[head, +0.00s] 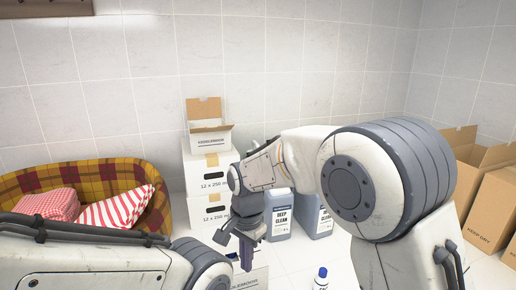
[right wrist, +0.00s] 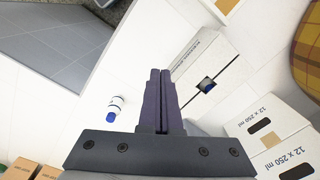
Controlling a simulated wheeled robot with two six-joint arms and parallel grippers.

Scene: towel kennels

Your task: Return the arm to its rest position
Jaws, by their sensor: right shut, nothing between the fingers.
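My right arm reaches across the head view, with its wrist bent down. My right gripper (head: 246,258) points at the floor, and its dark fingers are together with nothing between them. In the right wrist view the two fingers (right wrist: 160,73) lie side by side, closed and empty. A white box beneath them shows in part in the head view (head: 250,279) and more fully in the right wrist view (right wrist: 228,70). My left arm lies low at the left of the head view; its gripper is out of the picture.
A plaid pet bed (head: 98,172) holds a striped red-and-white cloth (head: 118,208) and a checked one (head: 50,205). White cartons (head: 207,180) and Deep Clean jugs (head: 279,217) stand by the wall. A blue-capped bottle (head: 321,279) stands on the floor. Brown cartons (head: 483,205) stand at right.

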